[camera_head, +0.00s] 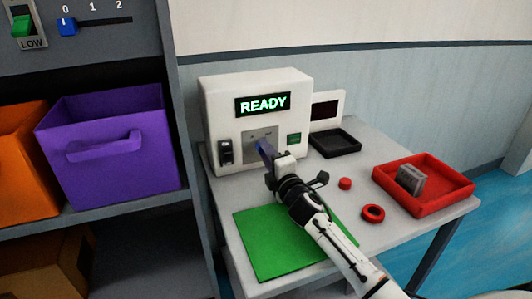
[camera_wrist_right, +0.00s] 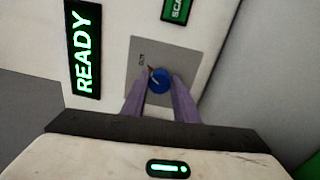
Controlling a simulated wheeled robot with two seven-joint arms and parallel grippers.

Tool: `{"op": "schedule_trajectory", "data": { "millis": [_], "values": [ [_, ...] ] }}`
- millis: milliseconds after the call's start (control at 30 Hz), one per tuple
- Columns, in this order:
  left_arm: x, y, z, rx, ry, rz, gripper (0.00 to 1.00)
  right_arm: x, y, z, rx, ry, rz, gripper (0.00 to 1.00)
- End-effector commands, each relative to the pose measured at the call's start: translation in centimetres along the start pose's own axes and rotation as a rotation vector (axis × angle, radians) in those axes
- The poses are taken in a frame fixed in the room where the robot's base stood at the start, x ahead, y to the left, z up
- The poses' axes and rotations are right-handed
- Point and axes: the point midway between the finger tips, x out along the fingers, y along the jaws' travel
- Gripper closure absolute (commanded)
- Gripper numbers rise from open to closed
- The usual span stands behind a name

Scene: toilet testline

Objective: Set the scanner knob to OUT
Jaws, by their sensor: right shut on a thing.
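The scanner (camera_head: 222,100) is a white box on the table with a lit READY display (camera_head: 263,104). Its blue round knob (camera_wrist_right: 161,79) sits on a grey plate (camera_wrist_right: 141,56) in the wrist view, with a small red and white pointer mark. The lettering on the plate is too small to read for certain. My right gripper (camera_head: 262,148) is at the scanner's front; in the wrist view its purple fingers (camera_wrist_right: 160,88) are shut on the knob, one on each side. In the head view the gripper hides the knob. My left gripper is not in view.
A green mat (camera_head: 265,250) lies below my right arm. A red tray (camera_head: 450,186) holds a grey item (camera_head: 411,180). A red ring (camera_head: 373,213), a small red cylinder (camera_head: 345,184) and a black tray (camera_head: 335,148) are on the table. Shelves with a purple bin (camera_head: 110,175) stand left.

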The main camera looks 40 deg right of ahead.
Motion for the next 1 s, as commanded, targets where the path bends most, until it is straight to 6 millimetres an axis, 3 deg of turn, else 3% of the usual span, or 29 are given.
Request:
{"op": "schedule_trajectory", "data": {
  "millis": [167,200,300,667,1000],
  "values": [
    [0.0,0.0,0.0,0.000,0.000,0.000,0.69,0.0,0.0,0.0,0.001,0.001,-0.001,0.95],
    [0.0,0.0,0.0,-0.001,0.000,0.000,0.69,0.0,0.0,0.0,0.001,0.000,-0.001,0.70],
    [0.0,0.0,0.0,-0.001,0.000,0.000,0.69,0.0,0.0,0.0,0.001,0.000,-0.001,0.54],
    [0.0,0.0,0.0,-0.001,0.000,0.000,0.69,-0.5,-0.1,0.0,-0.001,0.001,-0.001,0.54],
    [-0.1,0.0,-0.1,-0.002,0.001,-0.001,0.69,-6.3,-0.2,0.0,-0.001,0.001,-0.003,0.54]
  ]
}}
